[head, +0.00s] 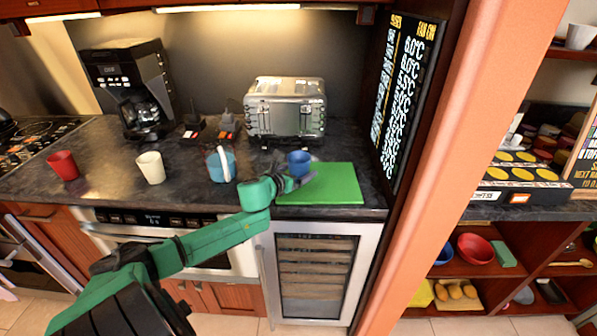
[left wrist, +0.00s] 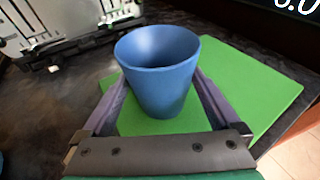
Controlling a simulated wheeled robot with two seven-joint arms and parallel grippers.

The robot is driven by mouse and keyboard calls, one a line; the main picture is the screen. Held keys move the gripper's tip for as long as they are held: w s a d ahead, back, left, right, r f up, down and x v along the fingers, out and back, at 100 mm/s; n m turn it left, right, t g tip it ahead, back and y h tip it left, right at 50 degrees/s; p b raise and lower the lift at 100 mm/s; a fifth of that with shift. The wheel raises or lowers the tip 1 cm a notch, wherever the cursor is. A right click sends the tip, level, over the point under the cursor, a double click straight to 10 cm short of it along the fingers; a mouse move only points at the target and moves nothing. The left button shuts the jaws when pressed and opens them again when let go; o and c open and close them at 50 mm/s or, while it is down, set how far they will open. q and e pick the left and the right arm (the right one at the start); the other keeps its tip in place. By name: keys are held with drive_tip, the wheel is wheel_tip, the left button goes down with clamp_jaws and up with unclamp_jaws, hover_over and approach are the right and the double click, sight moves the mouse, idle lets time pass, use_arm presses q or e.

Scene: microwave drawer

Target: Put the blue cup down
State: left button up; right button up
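The blue cup (head: 299,161) is upright at the back left part of the green board (head: 335,190) on the dark counter. My left gripper (head: 297,181) reaches in from the front left. In the left wrist view the cup (left wrist: 160,75) sits between the two fingers of my left gripper (left wrist: 160,100), which lie against both its sides. The green board (left wrist: 250,85) shows below and around it. I cannot tell whether the cup's base touches the board. My right gripper is not in view.
A silver toaster (head: 286,107) stands behind the cup. A light blue container (head: 221,166), a white cup (head: 151,168) and a red cup (head: 63,166) stand to the left. A coffee maker (head: 135,85) is at the back left. An orange post (head: 465,150) rises at the right.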

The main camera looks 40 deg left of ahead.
use_arm(q)
drive_tip(key=shift+r, duration=0.1)
drive_tip(key=shift+s, duration=0.5)
drive_tip(key=p+v, duration=0.2)
drive_tip(key=v, duration=0.9)
drive_tip(key=shift+s+d+r, duration=0.1)
drive_tip(key=shift+d+r, duration=0.05)
drive_tip(key=shift+r, duration=0.05)
drive_tip(key=shift+f, duration=0.1)
